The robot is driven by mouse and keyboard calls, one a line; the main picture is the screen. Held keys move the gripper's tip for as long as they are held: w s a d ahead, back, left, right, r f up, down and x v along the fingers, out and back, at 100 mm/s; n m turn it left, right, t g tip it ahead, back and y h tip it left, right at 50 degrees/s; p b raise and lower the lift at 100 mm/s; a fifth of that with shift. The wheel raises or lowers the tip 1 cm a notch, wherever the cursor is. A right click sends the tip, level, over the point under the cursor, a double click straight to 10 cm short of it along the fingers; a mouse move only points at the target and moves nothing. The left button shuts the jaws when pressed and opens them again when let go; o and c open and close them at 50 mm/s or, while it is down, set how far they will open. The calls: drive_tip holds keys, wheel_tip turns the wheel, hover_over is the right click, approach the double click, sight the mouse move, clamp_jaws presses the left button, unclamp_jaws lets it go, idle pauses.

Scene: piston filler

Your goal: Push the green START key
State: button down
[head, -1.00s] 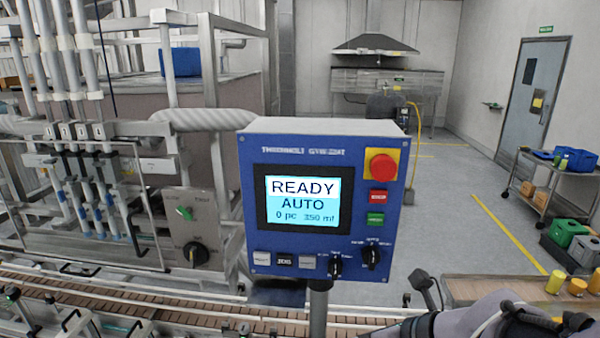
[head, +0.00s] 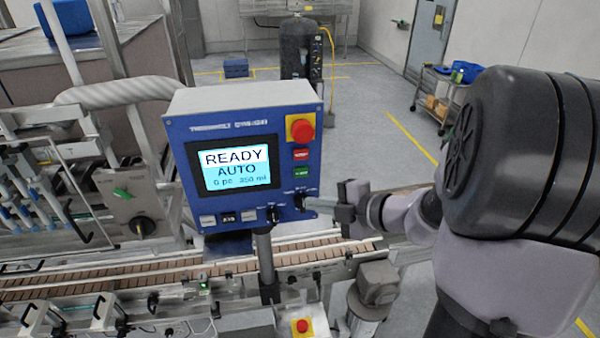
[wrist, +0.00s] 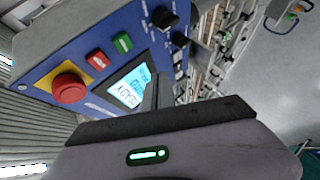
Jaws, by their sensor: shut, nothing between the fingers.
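The green START key (head: 301,172) sits on the right side of the blue control panel (head: 180,150), below the red key (head: 301,154) and the red emergency stop knob (head: 301,130). In the wrist view the green key (wrist: 122,43) shows beside the red key (wrist: 97,60), uncovered. The screen (head: 234,169) reads READY, AUTO. My gripper (head: 340,212) is shut and empty, at the lower right of the panel near the black selector knobs. In the wrist view its fingers (wrist: 152,92) point toward the panel, apart from the green key. Whether the fingertips touch the panel cannot be told.
Two black selector knobs (head: 301,200) stick out below the keys. A conveyor (head: 130,261) runs beneath the panel, with another red emergency knob (head: 302,325) low in front. A cart (head: 442,98) stands at the back right. Floor (head: 380,150) right of the panel is clear.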

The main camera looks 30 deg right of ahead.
approach(295, 177)
wheel_tip(295, 177, down, 2)
drive_tip(key=w+a, duration=0.3)
drive_tip(key=shift+w+d+f+p, duration=0.15)
drive_tip(key=shift+d+f+p, duration=0.1)
drive_tip(key=shift+f+p, duration=0.05)
idle(1.6)
drive_tip(key=shift+w+d+p, duration=0.15)
drive_tip(key=shift+w+p, duration=0.3)
drive_tip(key=shift+w+d+p, duration=0.1)
drive_tip(key=shift+w+p, duration=0.25)
idle(0.6)
drive_tip(key=shift+s, duration=0.1)
drive_tip(key=shift+s+a, duration=0.25)
drive_tip(key=shift+s, duration=0.45)
